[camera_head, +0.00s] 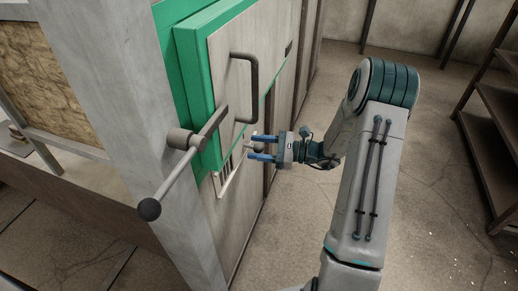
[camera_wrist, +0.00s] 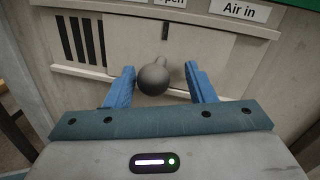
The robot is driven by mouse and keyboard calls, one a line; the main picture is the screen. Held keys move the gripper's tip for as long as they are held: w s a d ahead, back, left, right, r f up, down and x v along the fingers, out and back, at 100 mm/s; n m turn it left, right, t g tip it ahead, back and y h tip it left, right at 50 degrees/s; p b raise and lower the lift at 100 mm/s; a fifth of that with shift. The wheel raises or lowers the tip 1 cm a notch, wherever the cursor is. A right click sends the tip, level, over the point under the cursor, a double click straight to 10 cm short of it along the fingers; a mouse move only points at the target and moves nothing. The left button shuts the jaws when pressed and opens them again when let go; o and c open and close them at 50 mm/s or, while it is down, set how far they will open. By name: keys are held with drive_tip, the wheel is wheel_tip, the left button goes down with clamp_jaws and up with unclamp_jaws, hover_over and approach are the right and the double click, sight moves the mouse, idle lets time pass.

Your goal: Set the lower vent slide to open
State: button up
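The lower vent slide (camera_wrist: 130,36) is a pale flat plate in a railed frame, seen in the wrist view. A dark grey ball knob (camera_wrist: 153,79) on a short stem sticks out of it. Several dark vent slots (camera_wrist: 80,40) show uncovered at the plate's left. My gripper (camera_wrist: 159,69) is open, with one blue finger on each side of the knob; a gap shows at both sides. In the head view my gripper (camera_head: 253,147) reaches the vent grille (camera_head: 226,178) from the right, low on the furnace front.
An "Air in" label (camera_wrist: 239,10) and a partly cut-off label (camera_wrist: 170,2) sit above the slide. Above the vent are a green-framed door (camera_head: 195,75), its dark handle (camera_head: 252,90) and a ball-ended lever (camera_head: 170,185). Shelves (camera_head: 490,120) stand at the right; the floor between is clear.

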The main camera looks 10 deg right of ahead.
drive_tip(key=p+v, duration=0.2)
drive_tip(key=v, duration=1.1)
drive_tip(key=shift+d, duration=0.4)
drive_tip(key=shift+s, duration=0.15)
drive_tip(key=s+a+r+n+g+h+p, duration=0.35)
drive_tip(key=s+a+r+n+p, duration=0.2)
drive_tip(key=r, duration=0.35)
drive_tip(key=s+a+r+n+g+h+p, duration=0.35)
drive_tip(key=a+r+g+p, duration=0.2)
drive_tip(key=r, duration=0.25)
drive_tip(key=s+r+n+t+h+p, duration=0.2)
drive_tip(key=s+r+n+h+p, duration=0.3)
drive_tip(key=r, duration=0.4)
drive_tip(key=s+r+n+t+h+p, duration=0.3)
drive_tip(key=r+p, duration=0.4)
drive_tip(key=r, duration=0.3)
drive_tip(key=s+n+h, duration=0.1)
drive_tip(key=s+n, duration=0.1)
drive_tip(key=shift+s+n+h, duration=0.3)
drive_tip(key=shift+s+h, duration=0.05)
drive_tip(key=shift+h, duration=0.05)
